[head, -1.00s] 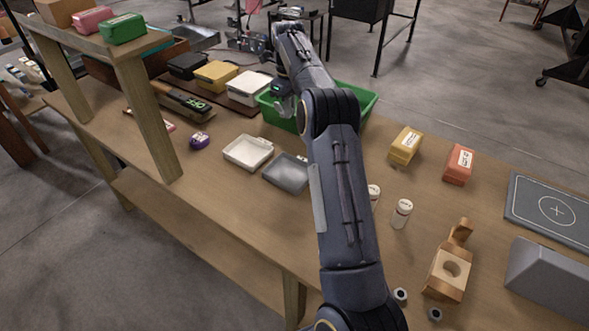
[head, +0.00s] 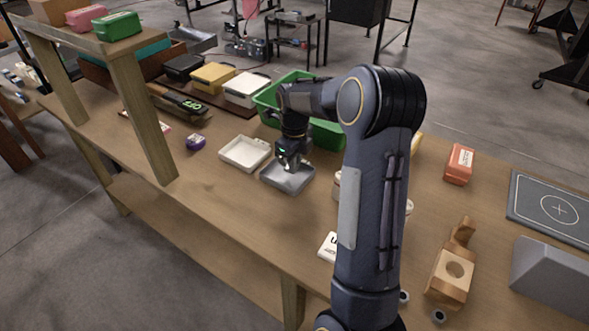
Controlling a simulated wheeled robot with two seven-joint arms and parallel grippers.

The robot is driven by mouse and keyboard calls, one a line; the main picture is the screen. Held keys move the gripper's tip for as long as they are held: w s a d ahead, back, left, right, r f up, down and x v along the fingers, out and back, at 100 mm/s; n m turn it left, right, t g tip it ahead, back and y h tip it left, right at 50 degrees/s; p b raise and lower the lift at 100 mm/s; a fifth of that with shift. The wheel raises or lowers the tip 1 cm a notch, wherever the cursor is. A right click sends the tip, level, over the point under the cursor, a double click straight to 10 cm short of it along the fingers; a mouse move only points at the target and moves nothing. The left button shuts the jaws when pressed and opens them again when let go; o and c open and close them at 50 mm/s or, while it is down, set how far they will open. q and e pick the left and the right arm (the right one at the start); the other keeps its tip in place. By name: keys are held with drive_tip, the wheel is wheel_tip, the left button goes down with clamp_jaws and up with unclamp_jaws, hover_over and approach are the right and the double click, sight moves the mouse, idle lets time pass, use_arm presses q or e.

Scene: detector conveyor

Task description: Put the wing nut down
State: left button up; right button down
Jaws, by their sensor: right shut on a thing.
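My right gripper (head: 290,164) points down just above the grey tray (head: 284,180) on the bench, with its fingertips near the tray's back part. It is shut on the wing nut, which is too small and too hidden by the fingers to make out. The white tray (head: 240,153) stands just left of the grey one. My left gripper is not in view.
A green bin (head: 328,135) stands behind my right gripper. A purple item (head: 195,142) and a dark handheld detector (head: 180,101) lie further left. My right arm partly hides some white containers. A wooden block with a hole (head: 448,277) stands front right.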

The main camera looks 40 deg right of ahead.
drive_tip(key=shift+f, duration=1.15)
drive_tip(key=shift+f, duration=0.15)
drive_tip(key=c, duration=1.6)
unclamp_jaws()
